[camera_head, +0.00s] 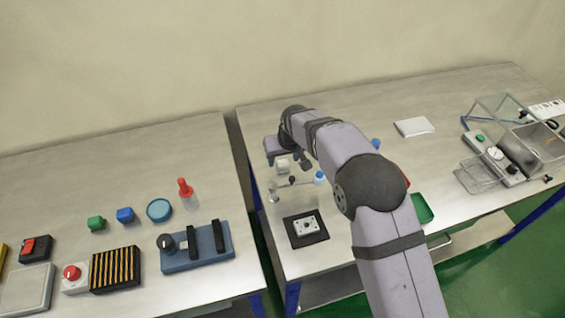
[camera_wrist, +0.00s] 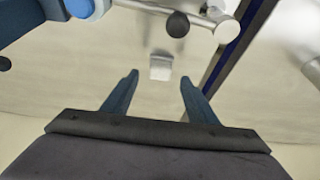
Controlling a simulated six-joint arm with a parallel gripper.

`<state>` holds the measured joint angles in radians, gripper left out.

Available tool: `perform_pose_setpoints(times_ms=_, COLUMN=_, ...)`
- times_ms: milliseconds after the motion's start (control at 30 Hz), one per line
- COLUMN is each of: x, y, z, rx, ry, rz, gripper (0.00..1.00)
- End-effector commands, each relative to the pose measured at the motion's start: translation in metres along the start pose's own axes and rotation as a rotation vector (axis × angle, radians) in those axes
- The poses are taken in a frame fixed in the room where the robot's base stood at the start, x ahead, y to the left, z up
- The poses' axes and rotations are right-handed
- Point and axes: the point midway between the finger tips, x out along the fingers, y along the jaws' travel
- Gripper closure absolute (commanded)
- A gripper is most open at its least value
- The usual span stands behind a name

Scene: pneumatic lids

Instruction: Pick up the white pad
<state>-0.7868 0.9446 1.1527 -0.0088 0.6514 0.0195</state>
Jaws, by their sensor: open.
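A small white pad (camera_head: 283,166), block-like, stands on the right-hand table near its left edge, just below my gripper in the head view. In the wrist view the white pad (camera_wrist: 160,67) shows just beyond and between my fingertips, with bare table around it. My gripper (camera_wrist: 160,78) is open, with nothing between its two blue-grey fingers. No contact with the pad shows, and the height above it is hard to tell. In the head view my arm hides part of the table, and the fingers are too small to make out.
Close to the pad are a metal post (camera_wrist: 226,30) on a rod, a black knob (camera_wrist: 178,24) and a blue-capped part (camera_wrist: 80,8). A dark plate (camera_head: 306,229) lies nearer the front. A flat white item (camera_head: 413,127) lies farther right. A gap separates the two tables.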

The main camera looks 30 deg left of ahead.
Motion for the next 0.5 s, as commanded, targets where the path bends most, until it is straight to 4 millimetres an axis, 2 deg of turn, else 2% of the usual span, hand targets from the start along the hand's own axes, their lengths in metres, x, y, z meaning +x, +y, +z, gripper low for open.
perform_pose_setpoints(times_ms=233, x=0.021, y=0.0, z=0.0, rx=0.0, ry=-0.001, rz=0.0, gripper=0.47)
perform_pose_setpoints(times_ms=500, x=0.026, y=0.0, z=0.0, rx=0.0, ry=0.0, rz=0.0, gripper=0.47)
